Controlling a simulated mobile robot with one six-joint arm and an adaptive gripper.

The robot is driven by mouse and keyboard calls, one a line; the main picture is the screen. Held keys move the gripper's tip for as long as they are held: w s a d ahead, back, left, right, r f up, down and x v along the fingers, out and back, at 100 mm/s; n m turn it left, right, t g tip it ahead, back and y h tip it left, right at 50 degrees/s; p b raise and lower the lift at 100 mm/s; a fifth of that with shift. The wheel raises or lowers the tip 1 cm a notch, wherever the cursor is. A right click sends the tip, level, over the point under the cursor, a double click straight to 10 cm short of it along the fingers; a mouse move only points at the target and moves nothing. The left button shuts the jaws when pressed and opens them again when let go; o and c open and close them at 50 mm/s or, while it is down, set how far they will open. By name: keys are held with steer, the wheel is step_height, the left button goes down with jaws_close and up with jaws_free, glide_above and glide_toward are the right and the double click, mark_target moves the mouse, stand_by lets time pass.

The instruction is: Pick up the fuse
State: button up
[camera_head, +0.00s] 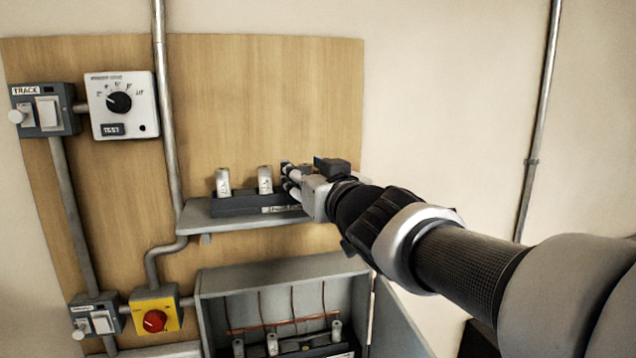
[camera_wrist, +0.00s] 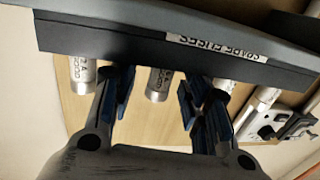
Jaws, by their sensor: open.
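The spare fuses are pale grey cylinders standing upright in a dark holder (camera_head: 235,206) on a small grey shelf (camera_head: 200,225). In the head view one fuse (camera_head: 223,181) stands at the left and another fuse (camera_head: 265,180) stands just left of my gripper (camera_head: 288,180), which hides the holder's right part. In the wrist view, which looks upside down, a fuse (camera_wrist: 159,83) shows between the open fingers of my gripper (camera_wrist: 158,103), with gaps on both sides. Another fuse (camera_wrist: 80,72) is left of the fingers, and one (camera_wrist: 222,86) is partly behind the right finger.
A wooden board (camera_head: 260,90) backs the shelf. A vertical conduit (camera_head: 163,100) runs left of the holder. A dial box (camera_head: 122,104), a yellow box with a red knob (camera_head: 154,310) and an open grey enclosure (camera_head: 225,285) with more fuses are around it.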

steer(key=shift+w, duration=0.25)
steer(key=shift+s, duration=0.15)
steer(key=shift+c, duration=0.5)
jaws_close()
